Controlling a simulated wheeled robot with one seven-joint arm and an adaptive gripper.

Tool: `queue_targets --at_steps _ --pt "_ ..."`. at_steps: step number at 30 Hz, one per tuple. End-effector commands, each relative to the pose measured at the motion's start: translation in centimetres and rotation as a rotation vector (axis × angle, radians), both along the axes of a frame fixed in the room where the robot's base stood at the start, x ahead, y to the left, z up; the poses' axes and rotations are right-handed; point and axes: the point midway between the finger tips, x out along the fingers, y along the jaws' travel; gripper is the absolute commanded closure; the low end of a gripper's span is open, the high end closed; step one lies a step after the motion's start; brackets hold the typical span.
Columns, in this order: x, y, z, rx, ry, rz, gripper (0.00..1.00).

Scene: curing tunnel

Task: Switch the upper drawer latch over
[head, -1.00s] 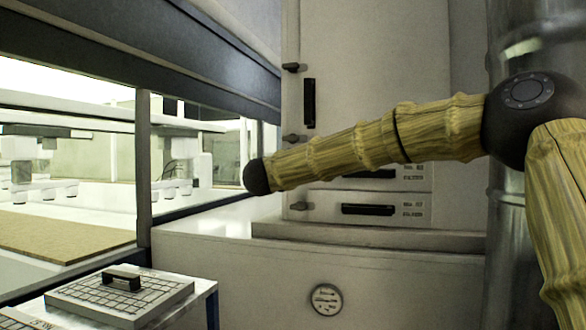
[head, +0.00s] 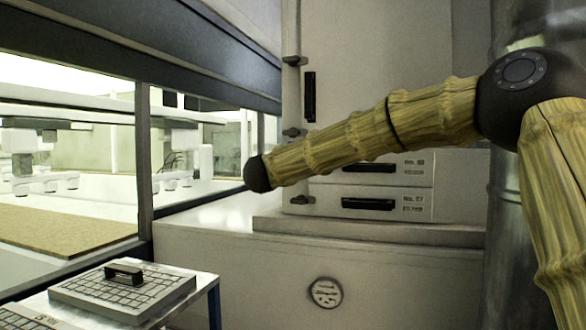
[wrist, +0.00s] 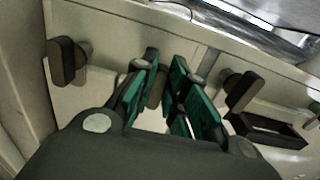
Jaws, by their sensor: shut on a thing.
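The upper drawer (head: 420,168) is a pale front with a dark handle (head: 369,166), partly covered by my arm in the head view. Its latch is hidden there behind my arm. In the wrist view, my gripper (wrist: 164,82) with green finger pads is shut on a dark latch (wrist: 156,90), which I take as the upper drawer latch. The fingers stand on either side of it, and its exact angle is hard to tell.
The tall door above has two dark latches (head: 294,60) and a long handle (head: 310,97). A lower drawer handle (head: 368,204) sits below. A tray with a black grip (head: 125,272) lies on a small table at lower left. A glazed tunnel stands at left.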

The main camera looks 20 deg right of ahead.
Motion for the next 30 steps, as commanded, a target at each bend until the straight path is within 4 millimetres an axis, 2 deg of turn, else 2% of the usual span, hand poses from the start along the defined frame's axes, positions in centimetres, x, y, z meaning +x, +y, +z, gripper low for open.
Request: queue_targets --at_steps 1,2,4,5,17,23,30 --pt "0.0 0.1 -0.1 -0.001 0.002 0.002 1.0" --pt "0.0 0.1 -0.1 -0.001 0.002 0.002 0.8" --pt "0.0 0.1 -0.1 -0.001 0.002 0.001 0.68" --pt "0.0 0.1 -0.1 0.0 0.001 0.001 0.64" --pt "-0.4 0.2 0.0 0.001 0.001 0.001 0.64" --pt "-2.6 1.7 0.0 -0.002 0.001 0.002 0.64" --pt "-6.2 4.3 0.0 -0.001 0.001 0.001 0.64"
